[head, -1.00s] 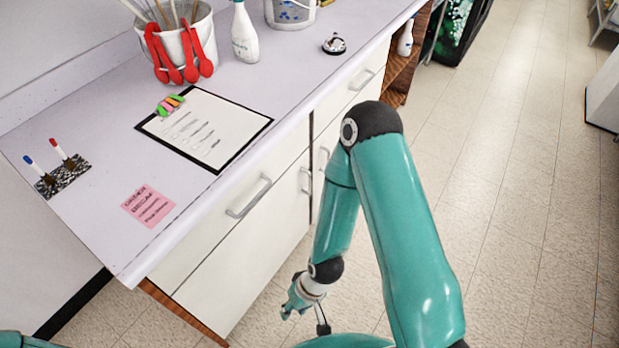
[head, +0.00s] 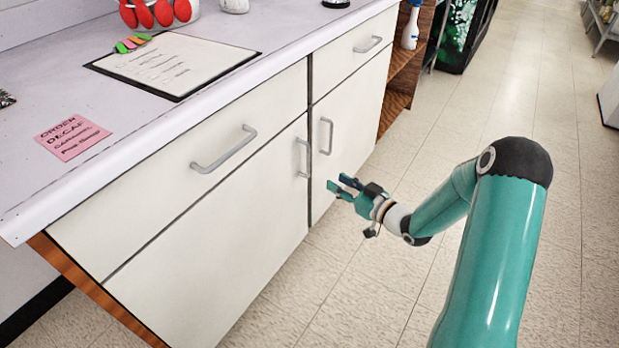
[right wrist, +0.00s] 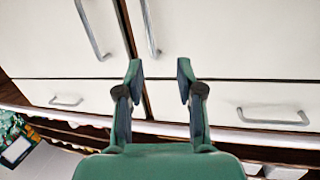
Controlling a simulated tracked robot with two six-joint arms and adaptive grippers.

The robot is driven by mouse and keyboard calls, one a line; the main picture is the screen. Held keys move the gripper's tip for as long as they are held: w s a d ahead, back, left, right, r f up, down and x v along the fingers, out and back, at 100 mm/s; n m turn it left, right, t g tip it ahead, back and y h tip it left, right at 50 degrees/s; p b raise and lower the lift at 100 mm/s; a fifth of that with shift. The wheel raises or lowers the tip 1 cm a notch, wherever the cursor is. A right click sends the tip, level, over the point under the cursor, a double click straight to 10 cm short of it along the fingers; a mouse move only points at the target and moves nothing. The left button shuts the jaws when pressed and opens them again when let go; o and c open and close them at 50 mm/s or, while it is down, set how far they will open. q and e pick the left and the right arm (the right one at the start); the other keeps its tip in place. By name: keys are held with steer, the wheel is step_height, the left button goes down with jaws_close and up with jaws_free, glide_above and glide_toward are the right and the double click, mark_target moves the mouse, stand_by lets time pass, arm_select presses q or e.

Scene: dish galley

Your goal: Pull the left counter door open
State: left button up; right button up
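The left counter door (head: 215,245) is a white panel under a drawer, and it looks closed. Its upright grey handle (head: 304,158) is near the door's right edge. My right gripper (head: 342,185) is open and empty, in front of the doors and apart from the handle, to its lower right in the head view. In the right wrist view, which looks upside down, the right gripper (right wrist: 160,70) has its fingers spread with nothing between them. The left door's handle (right wrist: 150,28) shows there beyond the fingertips. My left gripper is out of view.
The right counter door (head: 350,120) with its own handle (head: 326,136) adjoins the left one. A drawer handle (head: 224,150) juts out above the left door. A clipboard (head: 175,63) and a pink note (head: 72,137) lie on the countertop. The tiled floor (head: 310,300) before the doors is clear.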

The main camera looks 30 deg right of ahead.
mark_target(309, 154)
arm_select(q)
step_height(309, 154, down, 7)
steer(key=b, duration=0.5)
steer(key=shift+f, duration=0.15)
arm_select(e)
steer(key=shift+n+t+y, duration=0.4)
steer(key=shift+n+t, duration=0.2)
steer(key=shift+n, duration=0.2)
steer(key=w, duration=1.4)
steer(key=shift+w+a+r, duration=0.1)
steer(key=shift+w+a, duration=0.1)
steer(key=shift+w, duration=0.15)
jaws_close()
